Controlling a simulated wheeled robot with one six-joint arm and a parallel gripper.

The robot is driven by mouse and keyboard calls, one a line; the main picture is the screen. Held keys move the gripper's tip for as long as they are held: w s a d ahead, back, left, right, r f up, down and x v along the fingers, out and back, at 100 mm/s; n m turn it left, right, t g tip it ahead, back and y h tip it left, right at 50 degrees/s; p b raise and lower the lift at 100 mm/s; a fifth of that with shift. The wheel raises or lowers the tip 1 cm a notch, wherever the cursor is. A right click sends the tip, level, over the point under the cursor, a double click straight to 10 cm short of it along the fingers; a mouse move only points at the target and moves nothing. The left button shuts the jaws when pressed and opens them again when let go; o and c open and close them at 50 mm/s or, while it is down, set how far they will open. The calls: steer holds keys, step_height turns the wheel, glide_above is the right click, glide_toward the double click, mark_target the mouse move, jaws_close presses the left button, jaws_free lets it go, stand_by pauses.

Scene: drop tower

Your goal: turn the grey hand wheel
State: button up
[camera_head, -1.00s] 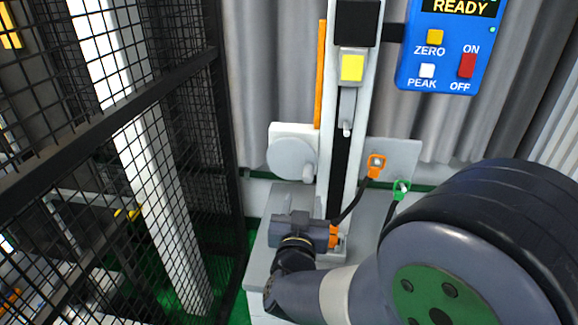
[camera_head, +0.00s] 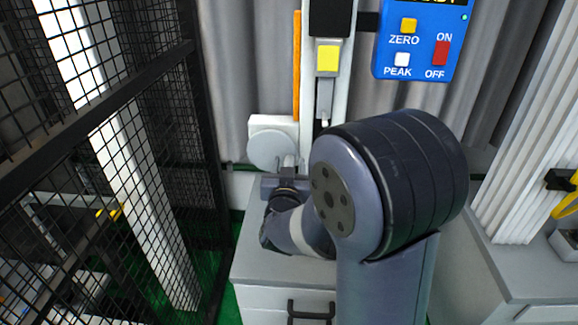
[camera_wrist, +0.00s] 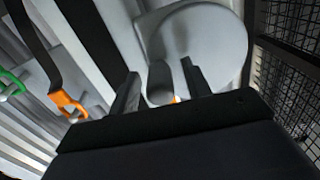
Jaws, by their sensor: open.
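The grey hand wheel (camera_head: 268,149) is a round disc on a white block at the left of the tower column. It fills the upper right of the wrist view (camera_wrist: 215,35). Its grey peg handle (camera_wrist: 160,82) stands out toward my gripper (camera_wrist: 158,88). My gripper is open, with one finger on each side of the handle; I cannot tell whether either finger touches it. In the head view my gripper (camera_head: 284,180) is just below the wheel, partly hidden by my wrist.
The tower column (camera_head: 326,90) carries a yellow block (camera_head: 327,58). A blue panel (camera_head: 418,45) hangs right of it. Black mesh fencing (camera_head: 165,150) stands close on the left. Orange (camera_wrist: 68,103) and green (camera_wrist: 10,84) clips show in the wrist view. A cabinet (camera_head: 262,272) is below.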

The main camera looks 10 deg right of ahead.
steer(key=c, duration=1)
steer(key=shift+r+n, duration=0.45)
steer(key=shift+n, duration=0.65)
steer(key=o, duration=1)
steer(key=shift+s, duration=0.1)
steer(key=v, duration=1)
steer(key=shift+s, duration=0.3)
